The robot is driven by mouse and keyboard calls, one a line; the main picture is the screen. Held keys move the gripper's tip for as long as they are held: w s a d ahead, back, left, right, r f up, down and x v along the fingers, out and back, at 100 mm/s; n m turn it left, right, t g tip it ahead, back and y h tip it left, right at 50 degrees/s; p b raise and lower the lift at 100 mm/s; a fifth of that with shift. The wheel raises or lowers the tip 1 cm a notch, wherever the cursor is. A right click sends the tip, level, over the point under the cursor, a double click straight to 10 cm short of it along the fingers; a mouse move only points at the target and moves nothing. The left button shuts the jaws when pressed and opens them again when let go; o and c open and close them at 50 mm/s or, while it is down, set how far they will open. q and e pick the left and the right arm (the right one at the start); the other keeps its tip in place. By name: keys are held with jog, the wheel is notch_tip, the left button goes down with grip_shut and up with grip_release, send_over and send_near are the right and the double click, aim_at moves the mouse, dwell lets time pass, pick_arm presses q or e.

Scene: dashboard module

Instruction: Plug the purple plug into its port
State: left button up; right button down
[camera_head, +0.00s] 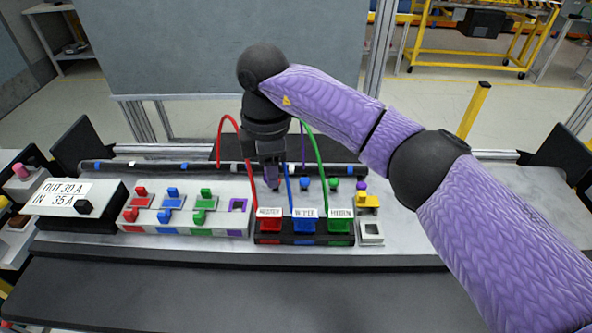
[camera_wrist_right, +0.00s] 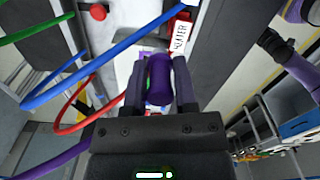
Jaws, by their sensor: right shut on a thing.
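My right gripper (camera_head: 272,172) reaches down over the dashboard bench, shut on the purple plug (camera_wrist_right: 159,82). The plug sits between both fingers in the right wrist view; a purple cable (camera_wrist_right: 62,155) shows at lower left there. The plug is small and partly hidden in the head view. The purple port (camera_head: 238,205), a purple frame with a dark opening, is at the right end of the left block, left of and in front of the gripper. The plug is apart from it. The left gripper is absent from the head view; a dark arm end at the wrist view's right edge is unclear.
A switch block (camera_head: 170,216) holds red, blue and green pieces. A labelled box (camera_head: 75,200) is at left; a white socket (camera_head: 371,233) at right.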

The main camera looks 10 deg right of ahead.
jog(key=w+a+b, duration=0.1)
jog(key=w+a, duration=0.1)
jog(key=a, duration=0.4)
jog(key=shift+w+a+b, duration=0.25)
jog(key=shift+w+b, duration=0.1)
jog(key=shift+b, duration=0.05)
notch_tip(320, 180, down, 5)
jog(key=shift+f+b, duration=0.1)
jog(key=shift+b, duration=1.15)
jog(key=shift+f, duration=0.25)
